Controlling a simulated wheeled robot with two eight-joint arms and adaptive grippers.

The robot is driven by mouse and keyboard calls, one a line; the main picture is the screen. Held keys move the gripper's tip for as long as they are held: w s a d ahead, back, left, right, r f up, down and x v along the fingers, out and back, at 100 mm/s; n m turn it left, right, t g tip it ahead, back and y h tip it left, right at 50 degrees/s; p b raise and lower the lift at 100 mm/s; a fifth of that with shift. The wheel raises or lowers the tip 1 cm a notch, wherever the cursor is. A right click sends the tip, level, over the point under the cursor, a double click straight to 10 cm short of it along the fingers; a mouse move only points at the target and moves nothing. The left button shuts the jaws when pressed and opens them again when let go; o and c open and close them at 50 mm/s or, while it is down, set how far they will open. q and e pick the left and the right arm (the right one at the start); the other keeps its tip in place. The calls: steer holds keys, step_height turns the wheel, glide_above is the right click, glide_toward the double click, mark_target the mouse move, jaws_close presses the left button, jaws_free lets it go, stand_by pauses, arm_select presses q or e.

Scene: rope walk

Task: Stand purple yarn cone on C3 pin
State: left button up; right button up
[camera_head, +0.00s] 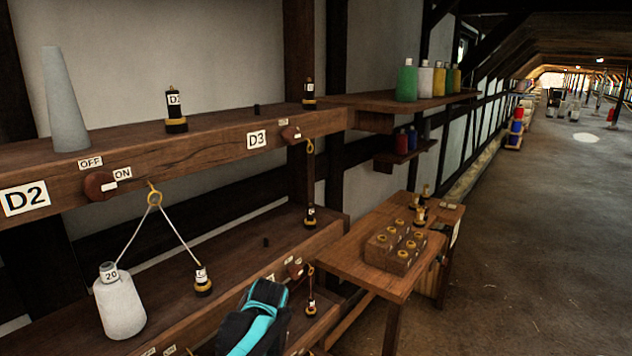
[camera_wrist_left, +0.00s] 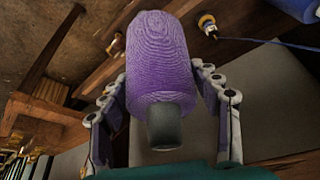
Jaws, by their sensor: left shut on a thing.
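The purple yarn cone (camera_wrist_left: 157,60) fills the middle of the left wrist view, with its grey core end (camera_wrist_left: 164,127) toward the camera. My left gripper (camera_wrist_left: 158,82) is shut on the cone, a jointed finger on each side. In the head view a black and turquoise part of my arm shows at the bottom, in front of the lower shelf; the cone is hidden there. A short dark pin (camera_head: 266,242) stands bare on the lower shelf below the D3 label (camera_head: 257,140). No C3 label is readable. My right gripper is not in view.
The upper shelf (camera_head: 220,135) holds a grey cone (camera_head: 64,100) and another bare pin (camera_head: 257,109). A white cone (camera_head: 119,301) stands below, its thread running through a ring. A wooden table (camera_head: 405,285) stands right. The left wrist view shows a blue cone (camera_wrist_left: 298,8) with thread.

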arm_select(q)
steer(key=s+a+f+m+h, duration=0.1)
steer(key=s+a+f+m, duration=0.1)
steer(key=s+f, duration=0.4)
steer(key=s+a+f+m, duration=0.2)
steer(key=s+f, duration=0.5)
steer(key=f, duration=0.1)
steer(key=shift+a+m+t+h, duration=0.3)
steer(key=shift+a+m+h, duration=0.1)
